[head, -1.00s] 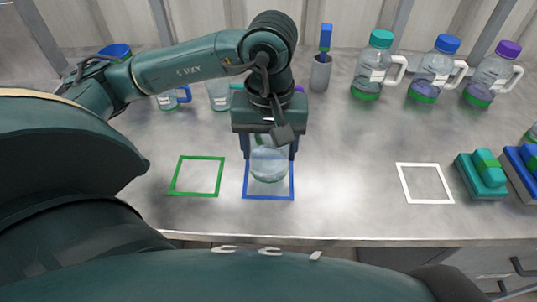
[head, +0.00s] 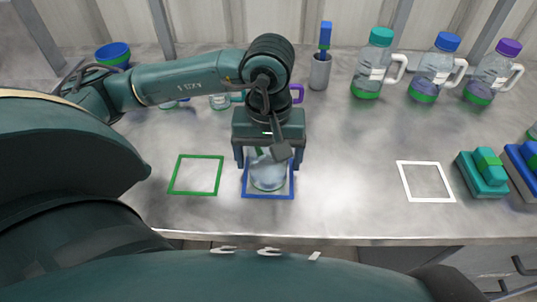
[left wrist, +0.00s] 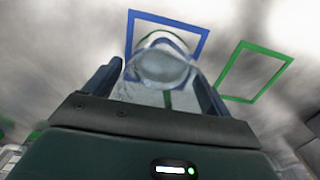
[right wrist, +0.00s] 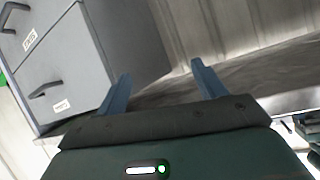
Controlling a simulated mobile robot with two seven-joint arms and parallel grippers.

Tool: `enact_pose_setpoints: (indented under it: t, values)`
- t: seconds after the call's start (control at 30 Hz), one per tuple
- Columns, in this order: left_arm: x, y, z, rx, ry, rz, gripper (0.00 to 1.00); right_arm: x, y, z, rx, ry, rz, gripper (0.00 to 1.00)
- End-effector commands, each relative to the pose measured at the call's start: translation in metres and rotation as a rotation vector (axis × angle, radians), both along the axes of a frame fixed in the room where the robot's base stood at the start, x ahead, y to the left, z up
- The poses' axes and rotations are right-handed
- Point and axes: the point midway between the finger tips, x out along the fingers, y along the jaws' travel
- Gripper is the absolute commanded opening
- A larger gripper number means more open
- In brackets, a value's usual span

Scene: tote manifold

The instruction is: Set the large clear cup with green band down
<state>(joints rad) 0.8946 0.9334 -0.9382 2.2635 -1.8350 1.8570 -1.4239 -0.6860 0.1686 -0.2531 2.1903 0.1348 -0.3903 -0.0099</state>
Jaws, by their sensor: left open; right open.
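The large clear cup (head: 268,174) with a green band stands upright inside the blue square outline (head: 268,198) on the counter. My left gripper (head: 268,160) is above and around it, with its fingers open on either side of the cup. In the left wrist view the cup (left wrist: 163,68) lies between the two spread fingers (left wrist: 160,82), within the blue outline (left wrist: 200,45). My right gripper (right wrist: 160,85) is open and empty in the right wrist view, near a grey drawer cabinet.
A green outline (head: 196,193) lies left of the cup and a white outline (head: 425,201) to the right, both empty. Several handled bottles (head: 372,68) and a grey holder (head: 320,72) stand at the back. Teal blocks (head: 483,180) sit at right. The counter between is clear.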

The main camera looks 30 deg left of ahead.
Motion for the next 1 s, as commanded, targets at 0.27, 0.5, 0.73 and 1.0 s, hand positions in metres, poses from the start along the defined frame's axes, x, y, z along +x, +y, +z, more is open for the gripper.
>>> enact_pose_setpoints:
  t: [0.27, 0.5, 0.73, 1.0]
  values:
    - [0.000, 0.000, 0.007, 0.000, 0.000, 0.000, 0.83, -0.001, 0.000, 0.005, -0.005, 0.006, -0.001, 0.70]
    - [0.002, 0.000, 0.051, -0.001, -0.009, -0.001, 0.83, -0.003, -0.001, -0.005, -0.013, 0.022, 0.001, 0.70]
    - [0.001, 0.000, 0.100, 0.000, -0.006, 0.000, 0.83, -0.003, 0.000, 0.001, -0.019, 0.018, 0.003, 0.70]
    - [0.000, 0.000, 0.123, 0.001, -0.001, 0.001, 0.83, -0.001, 0.000, 0.006, -0.026, 0.012, 0.006, 0.70]
